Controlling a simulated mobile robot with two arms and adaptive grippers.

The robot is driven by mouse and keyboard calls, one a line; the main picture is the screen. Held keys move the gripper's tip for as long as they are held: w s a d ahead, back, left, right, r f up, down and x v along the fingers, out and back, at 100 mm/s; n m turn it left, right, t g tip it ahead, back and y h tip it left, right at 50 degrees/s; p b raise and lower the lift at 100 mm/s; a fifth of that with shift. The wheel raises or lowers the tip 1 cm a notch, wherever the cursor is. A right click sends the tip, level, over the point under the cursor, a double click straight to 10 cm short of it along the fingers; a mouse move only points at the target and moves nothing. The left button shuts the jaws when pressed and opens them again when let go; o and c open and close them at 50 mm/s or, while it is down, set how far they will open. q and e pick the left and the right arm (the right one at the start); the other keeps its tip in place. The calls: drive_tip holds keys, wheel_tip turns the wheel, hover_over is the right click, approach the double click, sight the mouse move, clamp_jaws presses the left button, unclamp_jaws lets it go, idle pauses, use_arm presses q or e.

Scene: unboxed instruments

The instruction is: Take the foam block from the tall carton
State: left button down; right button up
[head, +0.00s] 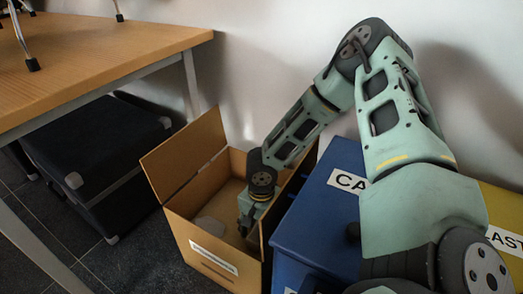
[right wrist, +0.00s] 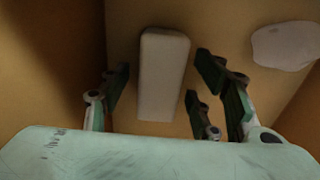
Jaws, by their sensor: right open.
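The tall carton (head: 198,250) stands open on the floor, its flaps up and a white label on its front. My right arm reaches down into it, and my right gripper (head: 246,226) is inside, low near its right wall. In the right wrist view a white oblong foam block (right wrist: 163,75) lies on the carton's bottom. The open fingers of my right gripper (right wrist: 160,92) show on either side of the block; I cannot tell whether they touch it. The block's near end is close to the palm edge. My left gripper is not in view.
A pale rounded object (right wrist: 285,45) also lies in the carton, right of the block. A blue bin (head: 315,222) stands close on the carton's right, with a yellow bin (head: 503,208) beyond. A wooden table (head: 90,55) and a black case (head: 95,160) are left.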

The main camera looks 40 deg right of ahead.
drive_tip(key=shift+c, duration=0.3)
drive_tip(key=c, duration=0.8)
